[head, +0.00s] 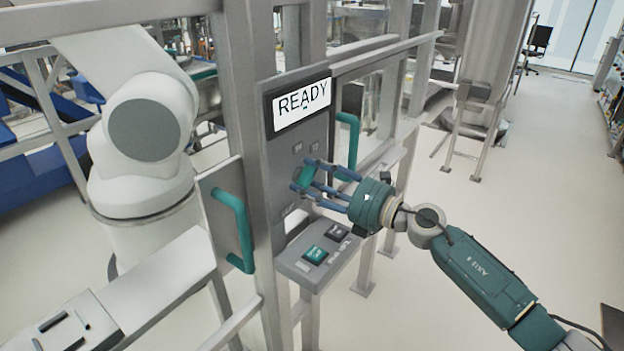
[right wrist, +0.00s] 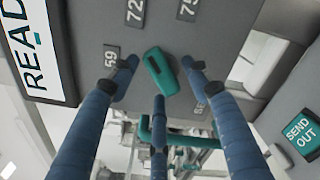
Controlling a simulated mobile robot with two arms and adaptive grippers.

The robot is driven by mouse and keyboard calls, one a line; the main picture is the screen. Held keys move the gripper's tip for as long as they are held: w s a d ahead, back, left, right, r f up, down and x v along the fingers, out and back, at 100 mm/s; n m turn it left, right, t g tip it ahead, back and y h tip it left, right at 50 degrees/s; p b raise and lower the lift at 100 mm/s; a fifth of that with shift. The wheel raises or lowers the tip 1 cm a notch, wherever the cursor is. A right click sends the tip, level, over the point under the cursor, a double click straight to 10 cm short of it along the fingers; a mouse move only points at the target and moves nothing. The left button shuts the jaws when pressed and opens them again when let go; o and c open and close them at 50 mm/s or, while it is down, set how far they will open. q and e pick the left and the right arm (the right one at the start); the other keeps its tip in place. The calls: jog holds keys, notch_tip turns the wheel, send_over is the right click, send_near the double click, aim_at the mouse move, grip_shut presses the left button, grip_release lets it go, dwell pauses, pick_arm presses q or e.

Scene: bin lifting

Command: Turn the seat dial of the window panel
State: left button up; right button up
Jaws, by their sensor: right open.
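The window panel (head: 283,155) is a grey upright box with a white screen (head: 302,101) reading "READY". Its seat dial is a teal elongated knob (right wrist: 160,72) on the panel face, slanted in the right wrist view, with number labels such as 59 and 72 around it. In the head view the dial (head: 304,177) is partly hidden by my fingers. My right gripper (head: 312,180) is open, its three blue fingers spread around the dial. My left gripper is not in view.
Below the dial is a ledge with a teal "SEND OUT" button (head: 315,255) and a dark button (head: 337,233). Teal handles flank the panel, at left (head: 233,228) and right (head: 347,140). A white robot arm (head: 145,140) stands behind the frame.

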jog(key=c, duration=1.2)
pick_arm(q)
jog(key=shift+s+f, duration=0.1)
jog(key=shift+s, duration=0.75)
pick_arm(e)
jog(key=shift+o, duration=0.2)
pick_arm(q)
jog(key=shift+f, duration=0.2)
pick_arm(e)
jog(key=n+b, duration=0.4)
jog(key=shift+f, duration=0.35)
jog(key=n+b, duration=0.3)
jog(key=n, duration=0.1)
jog(key=shift+s, duration=0.1)
pick_arm(q)
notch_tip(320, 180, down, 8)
jog(key=b, duration=0.2)
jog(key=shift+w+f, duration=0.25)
pick_arm(e)
jog(key=shift+n, duration=1)
jog(key=o, duration=1.2)
jog(key=shift+r, duration=0.1)
jog(key=shift+c, duration=0.2)
